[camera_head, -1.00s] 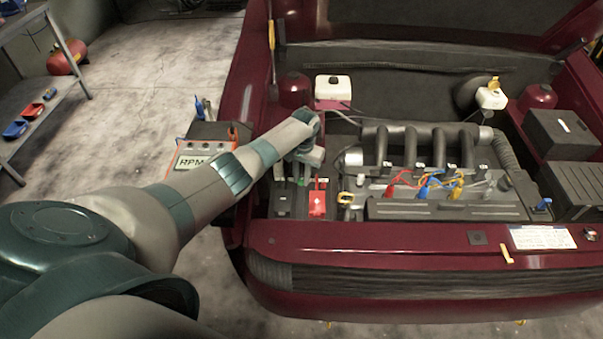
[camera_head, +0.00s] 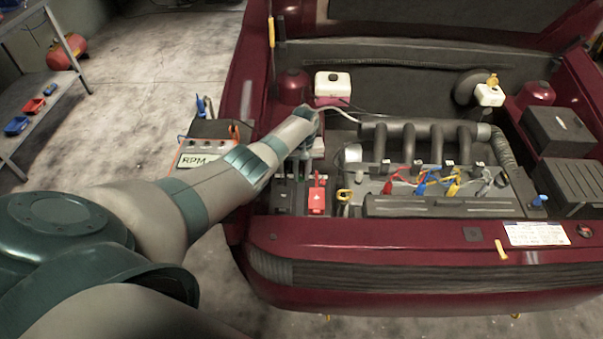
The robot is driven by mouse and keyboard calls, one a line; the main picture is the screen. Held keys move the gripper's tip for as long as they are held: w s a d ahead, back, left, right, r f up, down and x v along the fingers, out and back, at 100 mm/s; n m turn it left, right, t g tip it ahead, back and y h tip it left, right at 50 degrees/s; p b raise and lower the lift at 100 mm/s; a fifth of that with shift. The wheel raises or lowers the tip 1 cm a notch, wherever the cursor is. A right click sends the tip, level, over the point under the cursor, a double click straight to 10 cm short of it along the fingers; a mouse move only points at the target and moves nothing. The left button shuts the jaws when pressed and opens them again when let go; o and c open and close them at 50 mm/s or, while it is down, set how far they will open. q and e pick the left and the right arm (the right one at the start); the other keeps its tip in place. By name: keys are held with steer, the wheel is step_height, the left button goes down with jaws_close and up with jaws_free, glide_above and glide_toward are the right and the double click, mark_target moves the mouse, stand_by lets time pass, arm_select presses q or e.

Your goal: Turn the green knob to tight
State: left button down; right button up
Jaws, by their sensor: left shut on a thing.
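My left arm reaches in from the left over the car's open engine bay. My left gripper (camera_head: 299,172) points down at the left end of the bay, between the RPM box and the engine. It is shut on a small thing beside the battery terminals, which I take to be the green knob. The wrist and fingers hide the knob almost wholly, so its angle and any tight mark cannot be read. My right gripper is not in view.
The engine (camera_head: 435,150) with coloured leads lies further right. An RPM box (camera_head: 203,155) stands left of the bay. The dark red front panel (camera_head: 400,238) bounds it in front.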

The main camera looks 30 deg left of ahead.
mark_target(303, 177)
arm_select(q)
steer(key=shift+w+r, duration=0.1)
steer(key=c, duration=1.5)
jaws_free()
steer(key=shift+c, duration=0.2)
steer(key=shift+r, duration=0.75)
step_height(303, 177, up, 16)
steer(key=b, duration=0.1)
steer(key=shift+w+d+b, duration=0.15)
steer(key=shift+d+b, duration=0.05)
steer(key=shift+b, duration=0.15)
steer(key=shift+f, duration=0.2)
